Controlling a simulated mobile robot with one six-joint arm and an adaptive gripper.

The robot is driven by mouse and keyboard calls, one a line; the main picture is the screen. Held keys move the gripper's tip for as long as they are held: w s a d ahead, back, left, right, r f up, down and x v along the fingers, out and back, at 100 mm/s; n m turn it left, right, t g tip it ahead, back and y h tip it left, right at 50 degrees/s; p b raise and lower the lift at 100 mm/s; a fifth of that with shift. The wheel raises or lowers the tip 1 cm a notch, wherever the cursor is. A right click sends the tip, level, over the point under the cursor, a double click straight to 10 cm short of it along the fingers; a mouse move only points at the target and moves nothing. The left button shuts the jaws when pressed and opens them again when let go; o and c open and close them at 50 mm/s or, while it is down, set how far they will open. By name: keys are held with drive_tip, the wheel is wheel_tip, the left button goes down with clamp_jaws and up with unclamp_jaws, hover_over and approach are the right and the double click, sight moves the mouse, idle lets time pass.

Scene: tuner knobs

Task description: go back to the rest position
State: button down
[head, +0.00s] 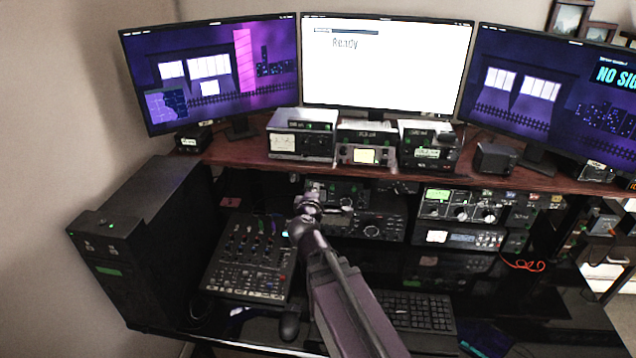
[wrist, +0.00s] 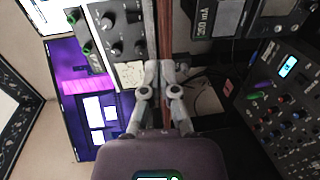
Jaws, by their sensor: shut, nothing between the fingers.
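My gripper (head: 318,203) is at the middle of the desk in the head view, in front of the lower rack of radio units (head: 368,225). In the wrist view my gripper (wrist: 162,68) has its two fingers together with nothing between them. The fingertips overlap the edge of the brown shelf (wrist: 165,25) in that view; I cannot tell whether they touch it. My arm reaches up from the bottom of the head view. Part of the lower rack is hidden behind the gripper and arm.
A mixer (head: 245,262) lies left of my arm, beside a black tower (head: 135,235). A keyboard (head: 418,312) lies to the right. Three monitors, the middle one (head: 385,65) reading "Ready", stand above radio units on the shelf (head: 235,152).

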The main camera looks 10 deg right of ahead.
drive_tip(key=shift+s+a, duration=0.15)
drive_tip(key=shift+s, duration=0.3)
drive_tip(key=s+d+f+m+g, duration=0.7)
drive_tip(key=d+f+m+g, duration=0.15)
drive_tip(key=f+m, duration=0.2)
drive_tip(key=s+a+f+m+g+y, duration=0.4)
drive_tip(key=s+f+g+y, duration=0.1)
drive_tip(key=s, duration=0.5)
drive_tip(key=shift+s+a+f+g, duration=0.25)
drive_tip(key=shift+f+g, duration=0.2)
drive_tip(key=shift+g, duration=0.7)
